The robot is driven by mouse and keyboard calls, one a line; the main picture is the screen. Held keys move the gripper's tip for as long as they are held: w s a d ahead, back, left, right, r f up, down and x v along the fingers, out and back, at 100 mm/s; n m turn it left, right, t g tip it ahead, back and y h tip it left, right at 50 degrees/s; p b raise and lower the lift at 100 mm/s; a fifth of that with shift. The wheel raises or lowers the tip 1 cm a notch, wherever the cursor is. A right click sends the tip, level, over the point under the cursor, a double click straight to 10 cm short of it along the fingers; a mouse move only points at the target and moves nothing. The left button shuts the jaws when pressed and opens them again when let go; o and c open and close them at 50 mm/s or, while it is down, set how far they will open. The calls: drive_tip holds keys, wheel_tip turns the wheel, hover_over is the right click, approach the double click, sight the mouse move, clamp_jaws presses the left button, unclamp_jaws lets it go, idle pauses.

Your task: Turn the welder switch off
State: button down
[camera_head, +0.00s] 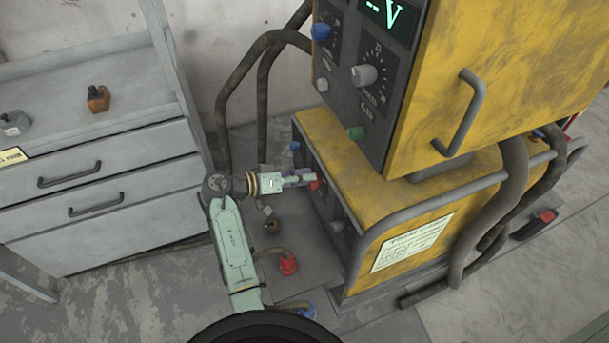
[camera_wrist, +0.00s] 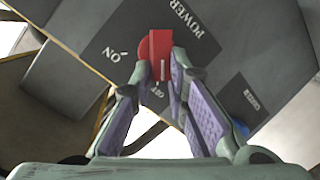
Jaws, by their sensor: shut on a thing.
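The welder switch is a red rotary knob (camera_wrist: 155,52) on a dark panel (camera_wrist: 80,50) marked POWER, ON and OFF in the wrist view. Its raised bar runs roughly up and down in the picture, and a white line on its lower end points toward the OFF label. My gripper (camera_wrist: 160,67) has its fingertips on either side of the knob's lower end and is shut on it. In the head view my gripper (camera_head: 305,178) reaches the front of the yellow welder's lower unit (camera_head: 345,150), and the red knob (camera_head: 317,185) shows just past the fingertips.
The welder's upper box (camera_head: 500,60) with dials overhangs to the right. A metal rail (camera_head: 400,215) runs along its side. A grey drawer cabinet (camera_head: 100,190) stands left. Dark hoses (camera_head: 265,95) hang behind my arm. Red (camera_head: 288,264) and blue (camera_head: 307,310) connectors lie below it.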

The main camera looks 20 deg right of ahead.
idle(0.4)
drive_tip(key=c, duration=1.6)
unclamp_jaws()
drive_tip(key=shift+o, duration=0.2)
drive_tip(key=shift+a, duration=0.1)
drive_tip(key=v, duration=1.1)
drive_tip(key=shift+a, duration=0.4)
drive_tip(key=shift+r, duration=0.1)
